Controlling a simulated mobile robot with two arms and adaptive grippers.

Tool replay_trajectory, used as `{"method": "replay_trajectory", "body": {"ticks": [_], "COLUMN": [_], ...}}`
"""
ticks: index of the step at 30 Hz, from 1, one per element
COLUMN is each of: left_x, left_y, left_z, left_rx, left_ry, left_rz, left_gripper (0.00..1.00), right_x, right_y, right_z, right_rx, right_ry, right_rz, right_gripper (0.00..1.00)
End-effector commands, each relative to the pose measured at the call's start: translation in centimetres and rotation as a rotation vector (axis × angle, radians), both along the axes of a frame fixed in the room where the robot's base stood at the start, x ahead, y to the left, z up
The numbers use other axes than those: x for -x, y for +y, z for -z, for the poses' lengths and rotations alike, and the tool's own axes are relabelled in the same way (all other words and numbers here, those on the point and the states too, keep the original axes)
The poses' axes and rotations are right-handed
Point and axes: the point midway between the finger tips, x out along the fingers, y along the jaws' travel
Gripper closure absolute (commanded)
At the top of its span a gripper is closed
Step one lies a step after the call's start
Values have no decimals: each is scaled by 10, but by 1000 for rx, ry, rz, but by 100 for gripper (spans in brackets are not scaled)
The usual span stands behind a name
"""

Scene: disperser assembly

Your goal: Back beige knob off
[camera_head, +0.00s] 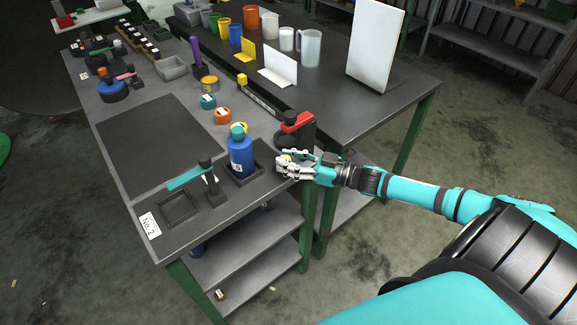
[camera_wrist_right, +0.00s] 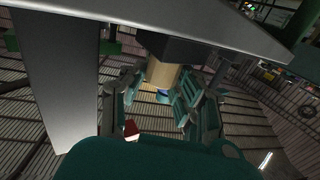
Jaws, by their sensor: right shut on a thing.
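My right gripper (camera_head: 285,164) is at the right edge of the near bench, by the red-and-black device (camera_head: 297,128). In the right wrist view my right gripper (camera_wrist_right: 165,97) is shut on the beige knob (camera_wrist_right: 163,73), whose upper end meets a dark part above it. In the head view only a small beige patch shows between the fingers, so most of the knob is hidden. My left gripper is not in either view.
A blue bottle (camera_head: 241,158) with a teal cap stands in a black tray just left of the gripper. A teal-armed stand (camera_head: 209,180) is further left. The dark mat (camera_head: 158,140) is bare.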

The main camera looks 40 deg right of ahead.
Motion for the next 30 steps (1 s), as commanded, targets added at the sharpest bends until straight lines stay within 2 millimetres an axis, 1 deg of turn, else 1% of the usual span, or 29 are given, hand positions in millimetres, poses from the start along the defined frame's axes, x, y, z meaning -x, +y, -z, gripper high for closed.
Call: {"method": "replay_trajectory", "body": {"ticks": [1,6,21,22,27,30], "left_x": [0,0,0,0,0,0], "left_y": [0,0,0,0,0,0], "left_z": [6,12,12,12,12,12], "left_rx": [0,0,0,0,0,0], "left_ry": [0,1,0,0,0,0], "left_rz": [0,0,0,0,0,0], "left_gripper": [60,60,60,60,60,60], "right_x": [-1,-1,-1,-1,-1,-1], "right_y": [-1,-1,0,0,0,0], "right_z": [2,0,-1,-1,-1,-1], "right_rx": [4,0,-1,-2,-1,0], "right_ry": [-2,-1,-2,-2,-2,-2], "right_rz": [-18,-60,-76,-76,-76,-75], "right_gripper": [100,100,100,68,46,46]}}
